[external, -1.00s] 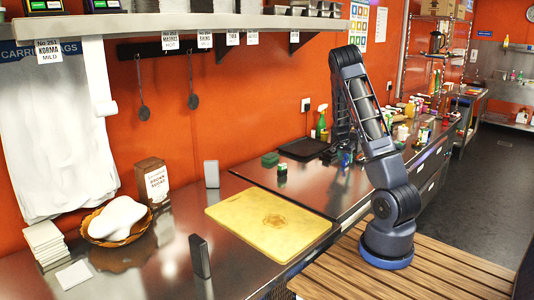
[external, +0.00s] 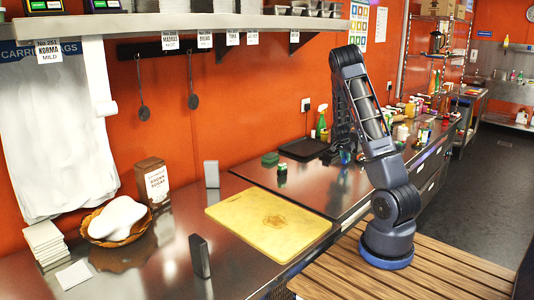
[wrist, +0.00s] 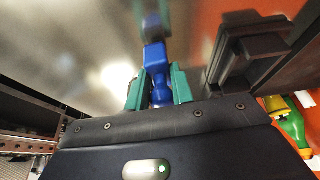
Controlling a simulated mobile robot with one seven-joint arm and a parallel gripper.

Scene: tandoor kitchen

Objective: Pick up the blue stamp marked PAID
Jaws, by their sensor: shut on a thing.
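The blue stamp (wrist: 155,57) is between the two green fingertips of my gripper (wrist: 158,88) in the wrist view. My gripper is shut on it, with a finger on each side of its narrower part. A blurred reflection shows in the steel beyond it. I cannot read any PAID mark. In the external view my gripper (external: 345,157) is low over the far steel counter (external: 310,187), partly behind my arm. I cannot tell whether the stamp touches the counter.
A dark tray (external: 303,148) lies left of my gripper in the external view. A green spray bottle (external: 321,122) stands behind it against the wall. A green block (external: 270,159) and a yellow board (external: 268,224) lie nearer. Several bottles and jars crowd the counter to the right.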

